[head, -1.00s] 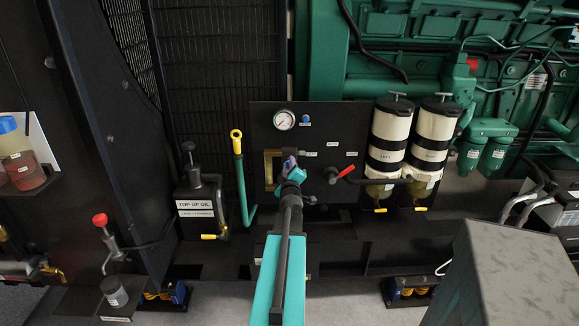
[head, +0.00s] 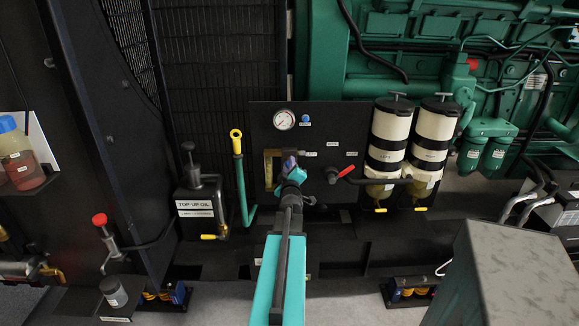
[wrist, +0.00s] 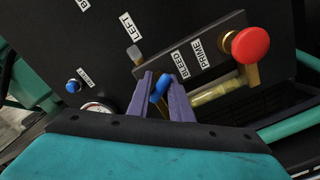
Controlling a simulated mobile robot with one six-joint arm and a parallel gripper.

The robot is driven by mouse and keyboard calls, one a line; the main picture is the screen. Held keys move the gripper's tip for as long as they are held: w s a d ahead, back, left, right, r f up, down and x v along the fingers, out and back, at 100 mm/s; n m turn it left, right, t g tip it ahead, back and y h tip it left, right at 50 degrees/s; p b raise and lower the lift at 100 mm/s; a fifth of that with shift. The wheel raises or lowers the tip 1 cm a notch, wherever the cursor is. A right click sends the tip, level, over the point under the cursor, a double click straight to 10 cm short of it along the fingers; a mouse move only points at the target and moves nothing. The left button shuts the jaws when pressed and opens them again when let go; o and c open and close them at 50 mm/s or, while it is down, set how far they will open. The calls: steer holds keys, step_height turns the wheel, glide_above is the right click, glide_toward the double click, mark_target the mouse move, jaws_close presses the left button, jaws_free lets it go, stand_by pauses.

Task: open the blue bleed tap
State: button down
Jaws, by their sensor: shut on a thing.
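The blue bleed tap (wrist: 160,88) shows in the wrist view beside a plate labelled BLEED and PRIME. My gripper (wrist: 160,92) is shut on the tap. In the head view my gripper (head: 291,160) is at the dark panel, just right of a brass-coloured part, and hides the tap there. How far the tap is turned cannot be told.
A red knob (wrist: 250,46) stands close by at PRIME. A gauge (head: 284,120), a small blue knob (head: 306,118) and a red-handled valve (head: 346,171) are on the panel. Two white-banded filters (head: 391,135) hang to the right.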

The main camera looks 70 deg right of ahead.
stand_by(0.3)
steer(key=c, duration=1.9)
jaws_free()
steer(key=shift+o, duration=0.2)
steer(key=shift+s+a, duration=0.1)
steer(key=shift+a, duration=0.05)
steer(key=p+v, duration=0.3)
steer(key=v, duration=0.5)
steer(key=p, duration=0.2)
steer(key=shift+s+a+r+p, duration=0.1)
steer(key=shift+a+p, duration=0.3)
steer(key=p+v, duration=0.1)
steer(key=p, duration=0.4)
steer(key=shift+s+a+p, duration=0.15)
steer(key=shift+a+p, duration=0.15)
steer(key=shift+p, duration=0.1)
